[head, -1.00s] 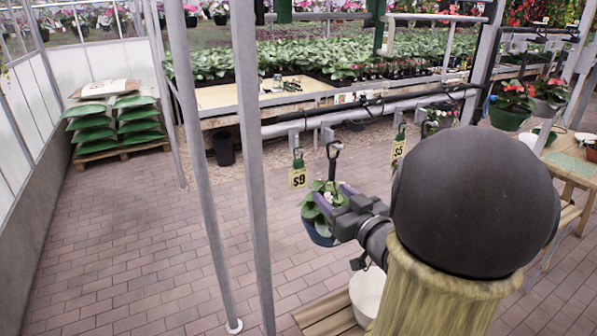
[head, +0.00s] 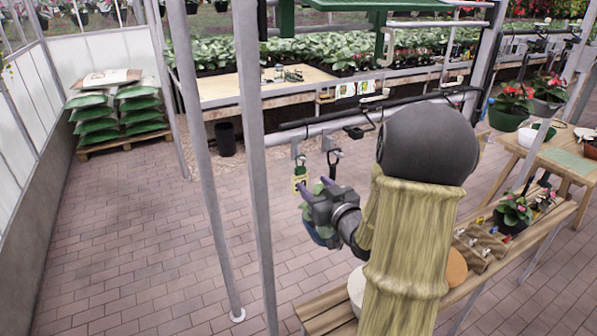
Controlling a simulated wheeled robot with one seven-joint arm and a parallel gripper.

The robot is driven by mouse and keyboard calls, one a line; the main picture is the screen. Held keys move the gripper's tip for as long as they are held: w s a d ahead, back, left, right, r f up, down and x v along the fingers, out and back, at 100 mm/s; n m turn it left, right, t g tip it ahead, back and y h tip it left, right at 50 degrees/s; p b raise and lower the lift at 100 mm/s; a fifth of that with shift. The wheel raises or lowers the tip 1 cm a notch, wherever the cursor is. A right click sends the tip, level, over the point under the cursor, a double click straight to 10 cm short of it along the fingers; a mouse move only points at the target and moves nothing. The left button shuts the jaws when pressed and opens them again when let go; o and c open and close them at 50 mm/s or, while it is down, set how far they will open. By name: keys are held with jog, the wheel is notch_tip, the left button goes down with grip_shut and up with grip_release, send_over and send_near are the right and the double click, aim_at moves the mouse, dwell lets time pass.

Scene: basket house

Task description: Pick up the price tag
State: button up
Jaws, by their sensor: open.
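A hanging plant pot (head: 318,235) is largely hidden behind my gripper.
Metal posts (head: 255,180) stand close on the left. A wooden bench (head: 330,318) with pots and small items (head: 482,245) lies below and right. Brick floor (head: 130,250) at left is clear.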

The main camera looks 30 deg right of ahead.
aim_at(301, 168)
jog(key=w+p, duration=0.1)
jog(key=w, duration=0.2)
jog(key=shift+w+r, duration=0.15)
jog(key=shift+w, duration=0.3)
jog(key=shift+a, duration=0.1)
jog(key=shift+w+r+p, duration=0.1)
jog(key=shift+w+p, duration=0.2)
jog(key=shift+p, duration=0.2)
jog(key=w+p, duration=0.1)
jog(key=w, duration=0.1)
jog(key=w+p, duration=0.2)
jog(key=shift+r, duration=0.2)
jog(key=shift+w+f, duration=0.15)
jog(key=shift+w, duration=0.25)
jog(key=shift+s, duration=0.1)
